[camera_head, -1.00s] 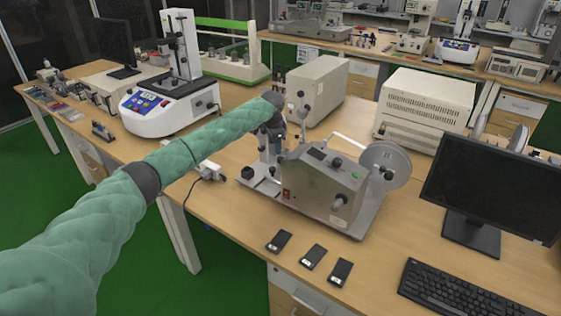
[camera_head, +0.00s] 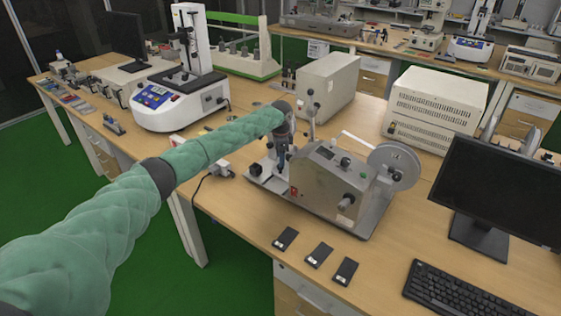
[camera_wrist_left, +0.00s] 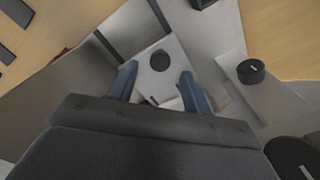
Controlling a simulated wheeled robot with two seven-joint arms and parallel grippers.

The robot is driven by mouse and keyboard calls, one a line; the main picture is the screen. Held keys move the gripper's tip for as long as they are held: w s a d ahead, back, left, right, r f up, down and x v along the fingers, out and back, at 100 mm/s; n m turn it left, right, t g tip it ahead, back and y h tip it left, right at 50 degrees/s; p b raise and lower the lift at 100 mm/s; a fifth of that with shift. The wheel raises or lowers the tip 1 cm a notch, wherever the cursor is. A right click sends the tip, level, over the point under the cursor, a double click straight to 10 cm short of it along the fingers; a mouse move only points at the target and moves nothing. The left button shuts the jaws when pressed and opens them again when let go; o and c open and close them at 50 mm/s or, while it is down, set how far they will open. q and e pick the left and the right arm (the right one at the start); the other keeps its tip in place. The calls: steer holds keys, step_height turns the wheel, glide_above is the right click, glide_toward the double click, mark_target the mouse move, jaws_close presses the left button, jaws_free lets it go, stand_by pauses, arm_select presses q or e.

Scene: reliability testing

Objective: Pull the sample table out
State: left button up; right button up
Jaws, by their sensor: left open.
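A grey metal test machine (camera_head: 325,185) with a reel on its right side stands on the wooden bench. My left gripper (camera_head: 281,164) points down at the left end of this machine, close to its upright post. In the left wrist view, the blue fingers (camera_wrist_left: 158,84) are open. A small light plate with a dark round spot, which looks like the sample table (camera_wrist_left: 172,44), lies between and beyond the fingertips. I cannot tell whether the fingers touch it. In the head view the gripper and arm hide most of this part. My right gripper is not in view.
Three small black devices (camera_head: 319,255) lie in front of the machine. A monitor (camera_head: 503,190) and keyboard (camera_head: 463,296) are at the right. A white-and-blue tester (camera_head: 180,100) stands at the left. A power adapter (camera_head: 221,169) with a cable lies near the bench edge.

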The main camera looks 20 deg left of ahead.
arm_select(q)
steer(key=shift+f+p, duration=0.35)
steer(key=shift+f, duration=1.4)
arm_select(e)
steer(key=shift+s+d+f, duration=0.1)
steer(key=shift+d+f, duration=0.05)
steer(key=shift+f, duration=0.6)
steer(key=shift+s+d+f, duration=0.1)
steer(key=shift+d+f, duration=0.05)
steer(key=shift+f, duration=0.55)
arm_select(q)
jaws_close()
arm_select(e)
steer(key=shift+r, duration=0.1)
